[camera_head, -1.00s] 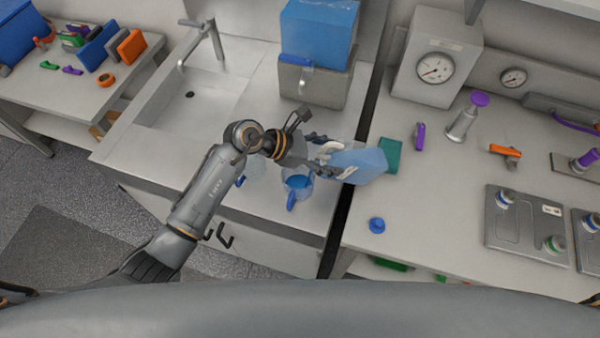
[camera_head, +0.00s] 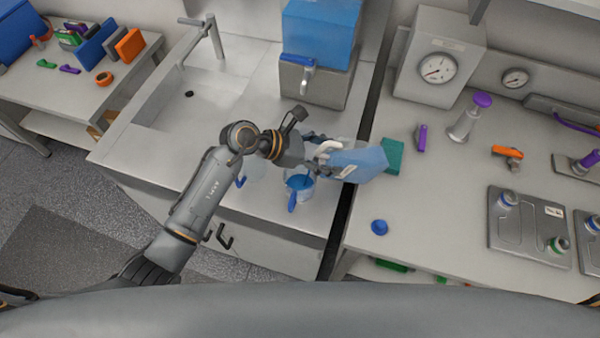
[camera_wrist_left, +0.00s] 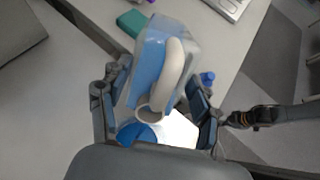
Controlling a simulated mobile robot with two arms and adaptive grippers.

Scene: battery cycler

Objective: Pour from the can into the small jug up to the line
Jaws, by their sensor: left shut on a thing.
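The can (camera_head: 362,165), a clear blue vessel with a white handle, is held tilted well over on its side. My left gripper (camera_head: 325,153) is shut on it; the wrist view shows the fingers (camera_wrist_left: 155,105) on both sides of the can (camera_wrist_left: 152,62). The small jug (camera_head: 300,184), clear with a blue handle, stands on the counter just below the gripper. Something blue shows at its mouth; I cannot make out its line or level. A dark arm end with an orange ring (camera_wrist_left: 245,117), apparently my right, shows in the wrist view; its fingers are unclear.
Another clear vessel with a blue handle (camera_head: 240,181) stands left of the jug, partly behind my arm. A blue tank on a grey dispenser (camera_head: 316,80) stands behind. A green block (camera_head: 393,156) and a blue knob-like piece (camera_head: 379,227) lie on the right bench, across a dark gap.

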